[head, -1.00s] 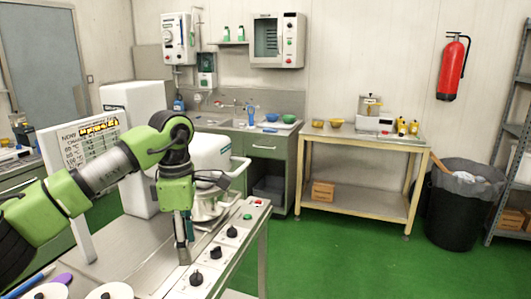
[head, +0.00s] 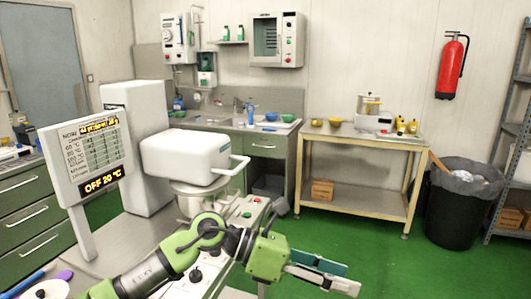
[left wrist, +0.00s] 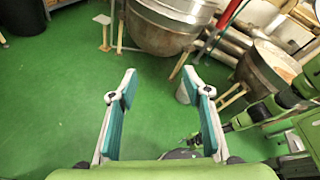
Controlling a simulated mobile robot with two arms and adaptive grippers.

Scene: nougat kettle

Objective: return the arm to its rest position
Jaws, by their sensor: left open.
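My left arm comes in from the bottom left of the head view, low over the front of the control panel (head: 206,268). My left gripper (head: 322,275) points right, past the panel's right edge. My right gripper is not seen in the head view. A green arm link shows at the right of the left wrist view.
The white kettle machine (head: 186,157) with its metal bowl (head: 194,203) stands behind my left arm. A display sign (head: 88,153) reads OFF 20 °C. A beige table (head: 360,142) and black bin (head: 455,205) stand back right. Large metal kettles (left wrist: 172,25) show in the left wrist view. Green floor between is clear.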

